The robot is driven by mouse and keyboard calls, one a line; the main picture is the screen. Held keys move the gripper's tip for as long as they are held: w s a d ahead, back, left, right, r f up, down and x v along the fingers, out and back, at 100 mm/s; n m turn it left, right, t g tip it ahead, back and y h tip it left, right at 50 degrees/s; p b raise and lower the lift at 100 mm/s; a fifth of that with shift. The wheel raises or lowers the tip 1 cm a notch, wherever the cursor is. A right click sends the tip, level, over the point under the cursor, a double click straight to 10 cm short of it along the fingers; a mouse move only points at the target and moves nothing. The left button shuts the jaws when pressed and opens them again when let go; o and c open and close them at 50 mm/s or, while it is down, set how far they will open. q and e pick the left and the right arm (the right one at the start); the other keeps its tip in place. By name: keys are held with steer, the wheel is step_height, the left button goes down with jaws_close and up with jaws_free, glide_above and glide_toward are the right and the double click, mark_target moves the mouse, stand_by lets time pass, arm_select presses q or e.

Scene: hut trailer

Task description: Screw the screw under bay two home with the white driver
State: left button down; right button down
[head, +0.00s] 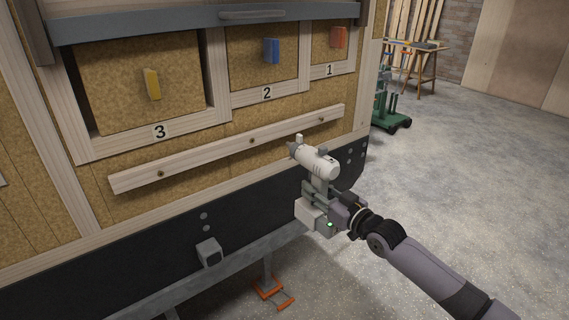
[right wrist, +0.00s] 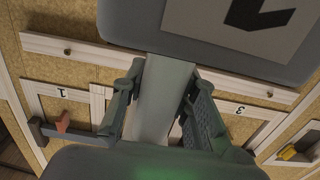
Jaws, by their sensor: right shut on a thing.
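The white driver (head: 318,161) is in my right gripper (head: 318,190), which is shut on its handle. Its nose points left toward the wooden rail (head: 205,157) and is apart from the screws. The screw under bay two (head: 252,140) is the middle one on the rail, left of the driver's nose. In the right wrist view the driver's handle (right wrist: 160,95) sits between the fingers, and its grey body hides the middle of the rail. My left gripper is not in view.
The rail also bears a screw under bay three (head: 160,173) and one under bay one (head: 322,119). A green cart (head: 388,112) stands behind at right. The floor at right is clear.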

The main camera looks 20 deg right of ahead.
steer(key=s+a+p, duration=0.2)
steer(key=a+p, duration=0.1)
steer(key=a, duration=0.3)
steer(key=shift+a+r+p, duration=0.2)
steer(key=shift+p, duration=0.2)
steer(key=b+x, duration=0.2)
steer(key=x, duration=0.3)
steer(key=shift+w+a, duration=0.15)
steer(key=shift+w, duration=0.1)
steer(key=shift+r, duration=0.1)
stand_by(0.5)
steer(key=shift+w, duration=0.1)
stand_by(0.7)
